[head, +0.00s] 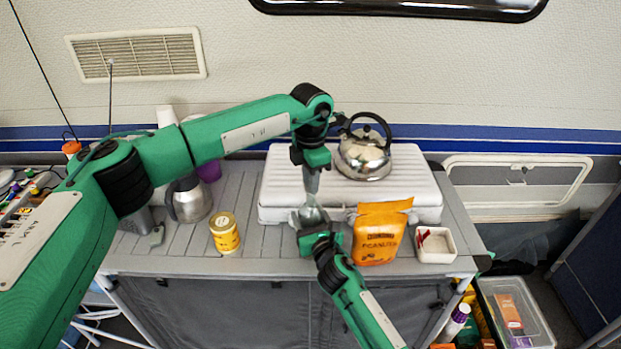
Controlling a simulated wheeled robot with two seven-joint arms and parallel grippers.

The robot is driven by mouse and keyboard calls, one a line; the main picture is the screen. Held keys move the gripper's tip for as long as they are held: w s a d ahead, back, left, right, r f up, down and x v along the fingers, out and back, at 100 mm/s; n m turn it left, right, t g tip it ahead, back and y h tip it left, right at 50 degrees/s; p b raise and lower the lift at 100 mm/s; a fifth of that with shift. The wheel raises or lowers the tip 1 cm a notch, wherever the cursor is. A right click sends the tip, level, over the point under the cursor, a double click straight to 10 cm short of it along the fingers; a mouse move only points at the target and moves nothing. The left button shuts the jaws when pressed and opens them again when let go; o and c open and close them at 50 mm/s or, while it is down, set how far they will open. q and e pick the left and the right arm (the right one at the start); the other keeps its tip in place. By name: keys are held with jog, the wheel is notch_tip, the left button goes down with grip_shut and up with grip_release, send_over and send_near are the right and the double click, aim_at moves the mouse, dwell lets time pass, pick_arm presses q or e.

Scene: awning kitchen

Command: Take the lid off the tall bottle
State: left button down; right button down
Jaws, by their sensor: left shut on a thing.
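My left gripper (312,184) points straight down in the middle of the head view, its fingers close together. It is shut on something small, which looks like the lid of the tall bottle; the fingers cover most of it. Directly below is a greyish, glassy shape (312,212) that seems to be the tall bottle, mostly hidden. My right gripper (308,217) comes up from below and is at this shape. I cannot tell whether its fingers are closed on it, or whether lid and bottle are touching.
A white case (278,180) lies behind, with a steel kettle (363,158) on it. An orange peanut bag (378,238) and a small white tray (436,245) stand to the right. A yellow can (225,233) and a metal pot (190,200) stand to the left.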

pick_arm(q)
jog(key=n, duration=1.2)
jog(key=shift+n, duration=0.4)
jog(key=n, duration=1.3)
jog(key=shift+n, duration=0.4)
jog(key=shift+r, duration=0.2)
jog(key=shift+r, duration=0.95)
